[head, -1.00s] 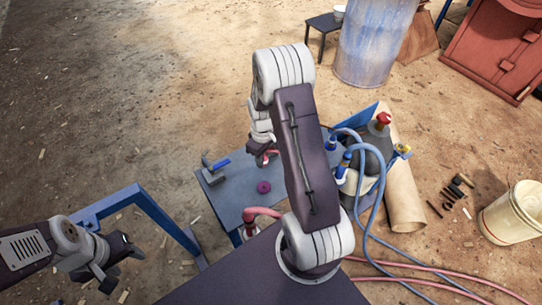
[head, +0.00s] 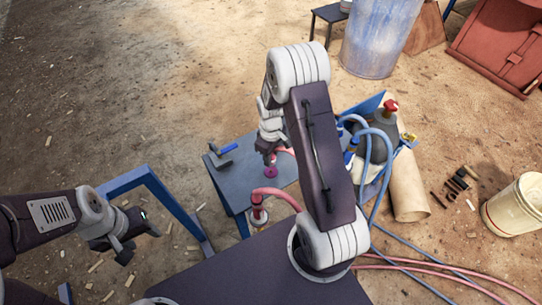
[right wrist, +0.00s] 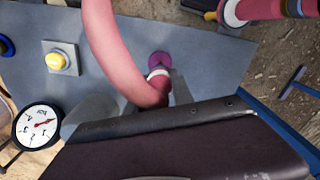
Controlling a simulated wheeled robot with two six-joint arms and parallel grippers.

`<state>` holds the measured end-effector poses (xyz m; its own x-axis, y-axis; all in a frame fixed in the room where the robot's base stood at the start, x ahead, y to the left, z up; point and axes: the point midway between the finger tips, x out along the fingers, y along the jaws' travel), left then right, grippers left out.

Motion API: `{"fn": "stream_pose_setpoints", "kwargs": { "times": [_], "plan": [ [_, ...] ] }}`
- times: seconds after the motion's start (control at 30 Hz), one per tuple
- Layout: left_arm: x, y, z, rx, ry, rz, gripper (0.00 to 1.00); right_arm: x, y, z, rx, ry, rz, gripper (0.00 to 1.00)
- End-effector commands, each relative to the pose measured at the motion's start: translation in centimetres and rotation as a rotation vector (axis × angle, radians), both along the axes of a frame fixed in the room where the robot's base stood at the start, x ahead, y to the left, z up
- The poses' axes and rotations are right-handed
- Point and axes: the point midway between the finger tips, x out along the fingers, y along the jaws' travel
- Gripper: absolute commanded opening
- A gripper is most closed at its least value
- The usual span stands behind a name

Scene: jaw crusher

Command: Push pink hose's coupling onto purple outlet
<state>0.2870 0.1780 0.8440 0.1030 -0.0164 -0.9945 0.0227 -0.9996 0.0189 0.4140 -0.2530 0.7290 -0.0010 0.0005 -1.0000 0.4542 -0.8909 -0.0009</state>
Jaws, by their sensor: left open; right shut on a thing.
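The purple outlet (head: 271,172) is a small round piece on the grey-blue table top (head: 240,185). It also shows in the right wrist view (right wrist: 160,59). My right gripper (head: 270,158) is shut on the pink hose's coupling, just above the outlet. The pink hose (right wrist: 118,45) curves down to its white-ringed end (right wrist: 158,73), which appears right beside the outlet in the right wrist view. I cannot tell whether they touch; the gripper hides much of the coupling. My left gripper (head: 137,232) is open and empty, left of the table.
A blue-handled fitting (head: 222,154) stands at the table's left edge. A pink pipe (head: 275,193) arches at the front. Blue hoses (head: 375,150) and a dark bottle (head: 378,135) are on the right. A gauge (right wrist: 37,127) and yellow button (right wrist: 56,61) show in the right wrist view.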

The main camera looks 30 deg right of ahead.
Motion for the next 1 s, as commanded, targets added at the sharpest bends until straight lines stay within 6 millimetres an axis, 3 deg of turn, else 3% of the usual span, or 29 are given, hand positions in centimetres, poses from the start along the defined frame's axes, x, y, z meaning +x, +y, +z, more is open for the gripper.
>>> {"fn": "stream_pose_setpoints", "kwargs": {
  "times": [0.43,1.0],
  "plan": [
    [0.0,0.0,-4.3,0.0,0.0,0.0,0.5,0.0,0.0,-4.6,0.0,0.0,0.0,0.0],
    [0.0,0.0,-4.4,0.0,0.0,0.0,0.5,0.0,0.0,-4.8,0.0,0.0,0.0,0.0]
  ]
}}
